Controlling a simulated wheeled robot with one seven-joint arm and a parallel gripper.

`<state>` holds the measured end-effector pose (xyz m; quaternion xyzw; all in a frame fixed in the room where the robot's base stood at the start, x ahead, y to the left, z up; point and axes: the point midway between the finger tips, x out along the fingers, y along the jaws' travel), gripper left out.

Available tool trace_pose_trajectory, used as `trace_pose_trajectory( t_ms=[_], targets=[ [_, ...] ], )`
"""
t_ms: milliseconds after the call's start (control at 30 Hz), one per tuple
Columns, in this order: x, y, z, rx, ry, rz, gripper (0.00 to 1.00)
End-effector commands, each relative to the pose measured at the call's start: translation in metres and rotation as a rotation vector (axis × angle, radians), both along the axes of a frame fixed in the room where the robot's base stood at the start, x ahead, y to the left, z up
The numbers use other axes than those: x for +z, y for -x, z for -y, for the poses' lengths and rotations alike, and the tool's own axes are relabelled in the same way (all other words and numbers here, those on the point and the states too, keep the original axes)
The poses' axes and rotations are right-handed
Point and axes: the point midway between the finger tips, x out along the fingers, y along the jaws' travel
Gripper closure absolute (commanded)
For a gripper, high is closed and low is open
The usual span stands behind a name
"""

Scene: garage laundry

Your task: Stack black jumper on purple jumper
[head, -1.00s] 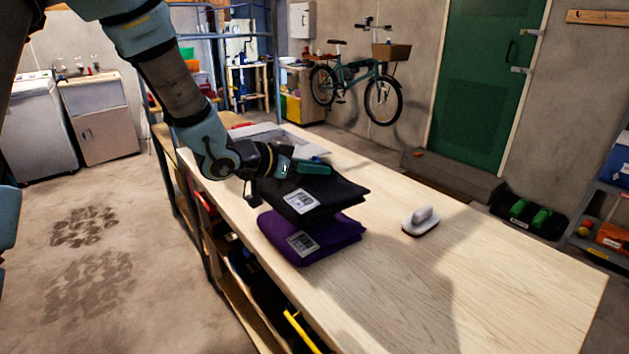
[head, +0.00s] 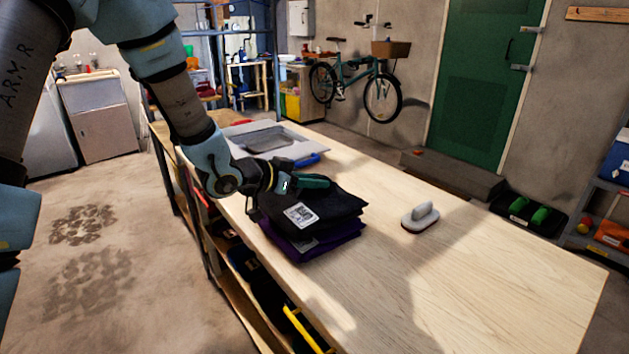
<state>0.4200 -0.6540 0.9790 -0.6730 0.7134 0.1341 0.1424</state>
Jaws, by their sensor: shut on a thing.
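The folded black jumper (head: 332,208), with a white label, lies directly over the folded purple jumper (head: 318,247) near the left edge of the workbench. The black one covers most of the purple one, whose front edge shows below. The two look to be touching or nearly so. My gripper (head: 308,184) is shut on the black jumper at its far left edge. The lower finger is hidden by the cloth.
A grey tray (head: 268,142) and a blue-handled item (head: 307,160) lie behind. The bench's right and front parts are clear.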

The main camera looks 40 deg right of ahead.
Motion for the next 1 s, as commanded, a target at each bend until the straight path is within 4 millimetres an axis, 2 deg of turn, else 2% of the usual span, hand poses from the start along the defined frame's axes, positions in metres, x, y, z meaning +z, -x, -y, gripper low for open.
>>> trace_pose_trajectory(
  t_ms=[33, 67, 333, 567, 767, 833, 1000],
  targets=[
    [0.001, 0.0, 0.0, 0.0, 0.002, 0.001, 1.0],
    [0.001, 0.0, 0.0, 0.0, 0.0, 0.0, 0.74],
    [0.001, 0.0, 0.0, 0.0, 0.0, 0.0, 0.45],
    [0.001, 0.0, 0.0, 0.0, 0.0, 0.0, 0.45],
    [0.02, 0.0, 0.0, 0.0, 0.001, 0.001, 0.45],
    [0.017, -0.002, -0.015, 0.003, 0.002, 0.002, 0.45],
    [0.032, -0.005, -0.051, 0.005, 0.001, 0.003, 0.45]
  ],
)
